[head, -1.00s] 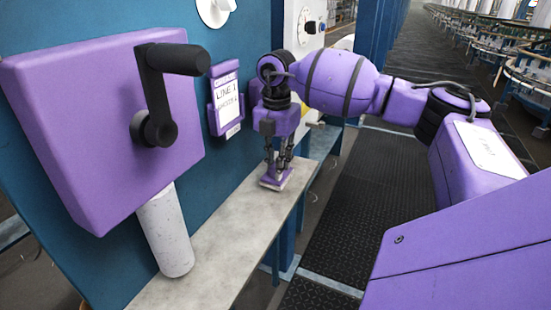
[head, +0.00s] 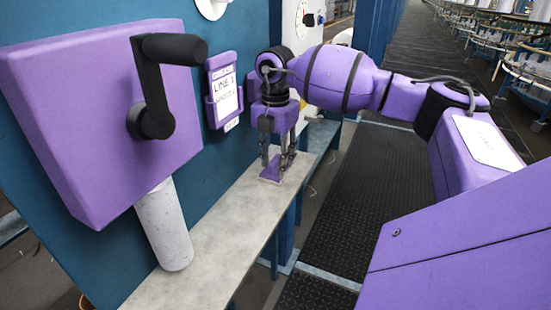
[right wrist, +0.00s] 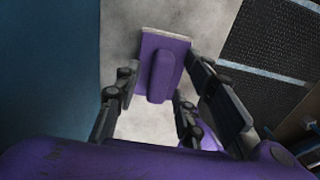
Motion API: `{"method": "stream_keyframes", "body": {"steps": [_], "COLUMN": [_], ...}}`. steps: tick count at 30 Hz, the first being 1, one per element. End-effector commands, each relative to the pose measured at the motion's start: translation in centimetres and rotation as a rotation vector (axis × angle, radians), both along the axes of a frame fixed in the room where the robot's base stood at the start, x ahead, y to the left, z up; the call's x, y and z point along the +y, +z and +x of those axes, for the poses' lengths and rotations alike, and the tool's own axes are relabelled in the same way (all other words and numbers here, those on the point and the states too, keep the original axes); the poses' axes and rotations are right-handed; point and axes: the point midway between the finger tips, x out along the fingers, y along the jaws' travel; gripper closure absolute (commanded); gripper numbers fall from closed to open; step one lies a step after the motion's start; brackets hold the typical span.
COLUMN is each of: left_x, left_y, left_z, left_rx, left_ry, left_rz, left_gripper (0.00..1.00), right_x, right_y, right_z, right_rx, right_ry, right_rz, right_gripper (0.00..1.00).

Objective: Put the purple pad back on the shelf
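The purple pad (head: 271,174) lies flat on the pale grey shelf (head: 213,243), near its right edge. In the right wrist view the pad (right wrist: 178,58) shows a raised purple handle along its middle and a thin pale edge at its far end. My right gripper (head: 277,163) points down over the pad. In the right wrist view its fingers (right wrist: 163,85) stand apart on either side of the handle, with gaps between. It looks open and holds nothing. My left gripper is not in view.
A large purple box (head: 75,110) with a black crank (head: 158,90) stands at the left, above a white cylinder (head: 163,225) by the shelf. A purple sign holder (head: 224,92) hangs on the blue wall (head: 120,265). Dark floor mat (head: 345,210) lies right of the shelf.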

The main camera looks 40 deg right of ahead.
Motion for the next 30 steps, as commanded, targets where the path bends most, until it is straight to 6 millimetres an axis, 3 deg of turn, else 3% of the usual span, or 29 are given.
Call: {"method": "stream_keyframes", "body": {"steps": [11, 24, 30], "left_x": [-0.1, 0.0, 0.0], "left_y": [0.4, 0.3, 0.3], "left_z": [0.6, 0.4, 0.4], "left_rx": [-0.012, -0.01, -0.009], "left_ry": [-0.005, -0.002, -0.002], "left_rz": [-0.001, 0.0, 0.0], "left_gripper": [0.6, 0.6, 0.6], "right_x": [0.0, 0.0, 0.0], "right_y": [0.8, 9.5, 11.6], "right_z": [0.0, 0.1, 0.0], "right_rx": [-0.001, -0.004, -0.001], "right_ry": [0.0, 0.0, 0.0], "right_rz": [0.0, 0.001, 0.0], "right_gripper": [0.61, 0.61, 0.61]}}
